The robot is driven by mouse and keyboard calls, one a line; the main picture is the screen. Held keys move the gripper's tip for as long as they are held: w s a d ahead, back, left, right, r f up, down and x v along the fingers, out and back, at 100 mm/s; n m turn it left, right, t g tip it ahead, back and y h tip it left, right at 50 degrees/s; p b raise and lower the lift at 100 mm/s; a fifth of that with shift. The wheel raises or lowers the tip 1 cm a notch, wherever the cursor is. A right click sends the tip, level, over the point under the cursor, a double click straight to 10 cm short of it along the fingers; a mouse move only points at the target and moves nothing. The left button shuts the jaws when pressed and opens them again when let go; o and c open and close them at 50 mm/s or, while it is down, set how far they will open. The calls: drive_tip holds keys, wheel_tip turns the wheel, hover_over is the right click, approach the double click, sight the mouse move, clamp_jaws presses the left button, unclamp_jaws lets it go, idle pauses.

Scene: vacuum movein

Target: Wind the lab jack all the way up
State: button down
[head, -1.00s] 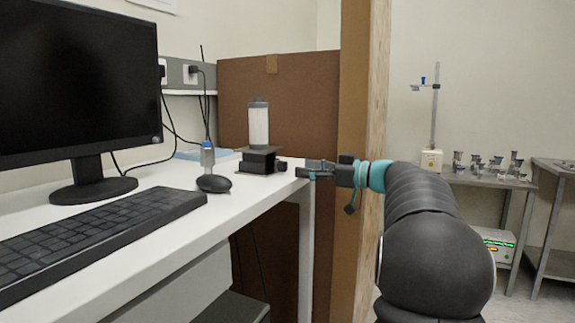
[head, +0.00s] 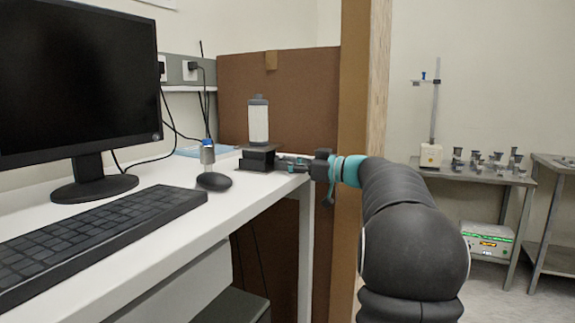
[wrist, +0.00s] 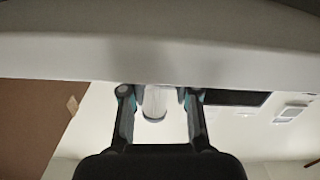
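The lab jack (head: 257,158) is a low black stand near the far right end of the white desk. A white bottle with a grey cap (head: 258,122) stands upright on its top plate. My gripper (head: 284,163) points left from the desk's right edge, its fingertips at the jack's right side, where they cover the knob. In the wrist view, which looks upside down, my gripper (wrist: 157,92) has its two fingers apart, with the bottle (wrist: 155,102) showing between them. The jack's body and knob cannot be made out there, so I cannot tell whether the fingers touch the knob.
On the desk (head: 145,230) are a monitor (head: 75,80), a keyboard (head: 100,230), a mouse (head: 214,181) and a small blue-topped bottle (head: 207,153). A brown panel (head: 300,100) stands behind the jack. Steel tables (head: 470,176) with glassware stand at the right.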

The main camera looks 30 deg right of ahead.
drive_tip(key=shift+f, duration=0.1)
drive_tip(key=shift+f+m+b, duration=0.1)
drive_tip(key=shift+m+b, duration=0.75)
drive_tip(key=shift+m, duration=0.05)
drive_tip(key=shift+m+b, duration=0.45)
drive_tip(key=shift+m, duration=0.95)
drive_tip(key=c, duration=0.8)
unclamp_jaws()
drive_tip(key=shift+r, duration=0.2)
drive_tip(key=shift+c, duration=0.2)
drive_tip(key=shift+d, duration=0.1)
drive_tip(key=v, duration=1.2)
